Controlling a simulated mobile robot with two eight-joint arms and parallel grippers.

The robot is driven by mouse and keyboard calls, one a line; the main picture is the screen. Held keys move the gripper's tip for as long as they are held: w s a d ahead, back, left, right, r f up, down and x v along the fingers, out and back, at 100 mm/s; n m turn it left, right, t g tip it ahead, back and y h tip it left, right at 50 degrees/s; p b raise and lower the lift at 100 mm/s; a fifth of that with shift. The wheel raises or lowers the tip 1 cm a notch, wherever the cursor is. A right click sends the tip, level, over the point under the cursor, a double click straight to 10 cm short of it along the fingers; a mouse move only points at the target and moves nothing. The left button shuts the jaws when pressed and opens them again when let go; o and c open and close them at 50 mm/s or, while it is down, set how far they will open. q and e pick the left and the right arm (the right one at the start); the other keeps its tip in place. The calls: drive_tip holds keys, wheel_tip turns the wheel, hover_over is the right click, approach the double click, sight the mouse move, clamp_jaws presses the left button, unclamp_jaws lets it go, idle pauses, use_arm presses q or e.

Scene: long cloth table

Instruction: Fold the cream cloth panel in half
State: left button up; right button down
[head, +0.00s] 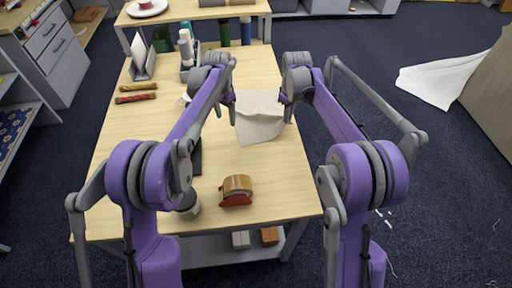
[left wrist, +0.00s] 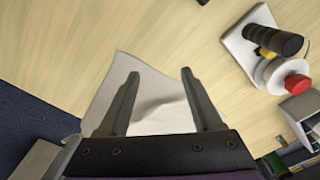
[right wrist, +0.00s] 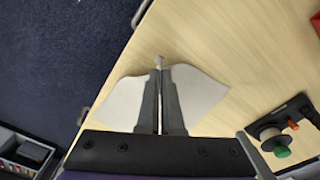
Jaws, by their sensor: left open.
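The cream cloth panel (head: 262,128) lies on the wooden table near its right edge, between my two grippers. My right gripper (head: 287,108) is shut on the cloth at its right side. In the right wrist view the cloth (right wrist: 197,92) rises to a pinched ridge between the closed fingertips (right wrist: 160,68) and flares out on both sides. My left gripper (head: 231,112) is at the cloth's left side. In the left wrist view its fingers (left wrist: 160,74) are spread wide above the cloth (left wrist: 160,118), with nothing visibly gripped between them. My arms hide part of the cloth.
A tape dispenser (head: 237,190) stands near the table's front. Bottles (head: 186,48) stand in a holder at the back. Bare tabletop (head: 270,165) lies in front of the cloth.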

use_arm(q)
drive_tip(key=shift+s+d+r, duration=0.1)
drive_tip(key=shift+s+d, duration=0.05)
drive_tip(key=shift+d, duration=0.3)
drive_tip(key=shift+c, duration=0.4)
drive_tip(key=r+n, duration=0.1)
drive_tip(key=n, duration=0.3)
hover_over(244, 142)
drive_tip(key=shift+g, duration=0.3)
wheel_tip(244, 142, down, 10)
drive_tip(key=shift+a+r, duration=0.1)
drive_tip(key=shift+r, duration=0.05)
clamp_jaws()
drive_tip(key=shift+r, duration=2.5)
